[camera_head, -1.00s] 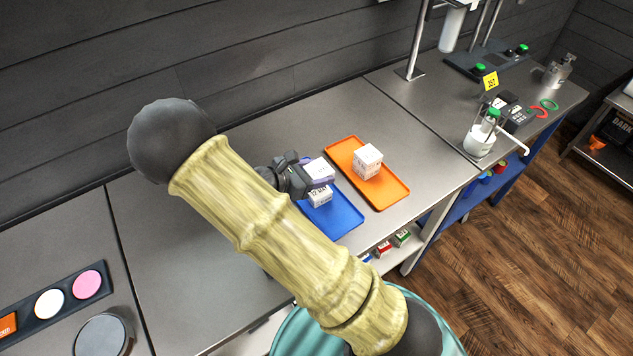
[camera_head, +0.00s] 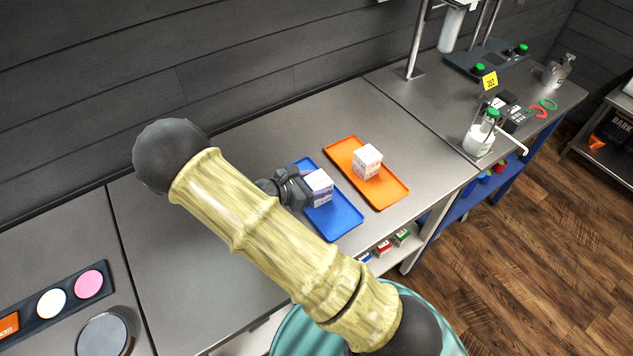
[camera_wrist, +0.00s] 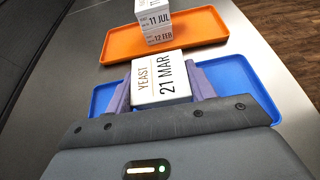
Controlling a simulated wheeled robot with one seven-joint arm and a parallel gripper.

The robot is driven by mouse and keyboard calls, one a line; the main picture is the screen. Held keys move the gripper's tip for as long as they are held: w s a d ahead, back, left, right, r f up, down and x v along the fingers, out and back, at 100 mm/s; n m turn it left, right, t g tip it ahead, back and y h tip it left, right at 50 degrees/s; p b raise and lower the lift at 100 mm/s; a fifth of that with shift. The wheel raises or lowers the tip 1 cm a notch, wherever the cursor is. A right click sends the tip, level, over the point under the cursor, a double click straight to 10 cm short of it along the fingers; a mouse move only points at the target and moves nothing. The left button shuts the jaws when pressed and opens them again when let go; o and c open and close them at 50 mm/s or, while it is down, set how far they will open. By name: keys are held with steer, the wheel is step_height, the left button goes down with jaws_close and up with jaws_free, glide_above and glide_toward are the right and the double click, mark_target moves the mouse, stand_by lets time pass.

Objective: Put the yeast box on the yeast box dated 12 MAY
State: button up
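My gripper (camera_head: 300,190) is over the blue tray (camera_head: 341,220) with its purple fingers on either side of a white yeast box (camera_head: 318,180). In the wrist view the box (camera_wrist: 162,78) reads "YEAST 21 MAR" and sits squarely between the fingers, which look closed on its sides. The box on the blue tray beneath it, seen earlier, is now hidden by the held box and fingers. I cannot tell whether the two boxes touch.
An orange tray (camera_head: 385,188) beside the blue one carries stacked white boxes (camera_head: 367,161); the wrist view shows an upper box dated 11 JUL (camera_wrist: 153,20) on one dated 12 FEB (camera_wrist: 158,38). The steel counter (camera_head: 240,150) behind is clear. Small boxes stand on a shelf below.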

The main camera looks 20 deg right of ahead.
steer(key=o, duration=0.3)
steer(key=shift+o, duration=0.2)
steer(key=shift+a, duration=0.1)
steer(key=b+v, duration=0.2)
steer(key=v, duration=1)
steer(key=s+d+r+m+y, duration=0.3)
steer(key=s+d+m+y, duration=0.2)
steer(key=m, duration=0.5)
steer(key=s+d+r+m+g+y, duration=0.1)
steer(key=s+d+r+m+y, duration=0.3)
steer(key=m+y, duration=0.3)
steer(key=s+d+m, duration=0.1)
steer(key=m, duration=0.3)
steer(key=shift+s+d+m+g+y, duration=0.3)
steer(key=shift+s+d+y, duration=0.05)
steer(key=shift+s+y, duration=0.05)
